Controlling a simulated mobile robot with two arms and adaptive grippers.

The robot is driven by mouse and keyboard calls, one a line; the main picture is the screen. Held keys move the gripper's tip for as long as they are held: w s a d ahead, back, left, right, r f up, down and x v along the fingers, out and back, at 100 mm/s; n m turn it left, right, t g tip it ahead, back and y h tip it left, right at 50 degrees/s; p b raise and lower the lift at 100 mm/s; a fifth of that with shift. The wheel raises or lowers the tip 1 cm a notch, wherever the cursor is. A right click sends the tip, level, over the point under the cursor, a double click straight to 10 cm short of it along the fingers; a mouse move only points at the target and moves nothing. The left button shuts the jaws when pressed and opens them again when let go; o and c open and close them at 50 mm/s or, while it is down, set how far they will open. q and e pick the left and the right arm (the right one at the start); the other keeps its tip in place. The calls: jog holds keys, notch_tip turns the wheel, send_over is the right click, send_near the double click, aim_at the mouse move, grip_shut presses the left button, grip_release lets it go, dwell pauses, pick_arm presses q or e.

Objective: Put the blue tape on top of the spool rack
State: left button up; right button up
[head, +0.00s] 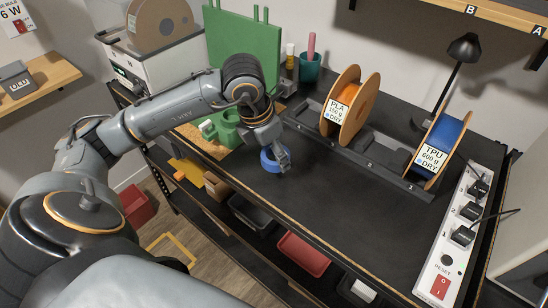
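The blue tape (268,163) is a small blue ring near the left front part of the dark bench top (330,200). My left gripper (283,158) points down at the tape, with its fingers at the ring's right side. The fingers overlap the ring, so I cannot tell whether they are closed on it or whether the tape touches the bench. The spool rack (372,152) is a long dark grey holder behind and right of the tape. It carries an orange PLA spool (366,110) and a blue TPU spool (447,140). My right gripper is not in view.
A black lamp (463,48) rises behind the rack. A white power strip (452,245) with plugs runs along the right edge. The bench front is clear; bins, including a red one (303,252), sit below.

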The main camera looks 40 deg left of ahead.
aim_at(274, 162)
pick_arm(q)
jog(key=shift+w+a+f, duration=0.1)
jog(key=shift+w+f, duration=0.1)
jog(key=shift+f, duration=0.05)
jog(key=x, duration=0.1)
jog(key=p+x, duration=0.1)
jog(key=x, duration=0.1)
jog(key=shift+s+a+f+p, duration=0.15)
jog(key=shift+a+p, duration=0.15)
jog(key=shift+f, duration=0.25)
jog(key=shift+f+b, duration=0.2)
jog(key=shift+b, duration=0.1)
jog(key=o, duration=1.1)
jog(key=shift+o, duration=0.2)
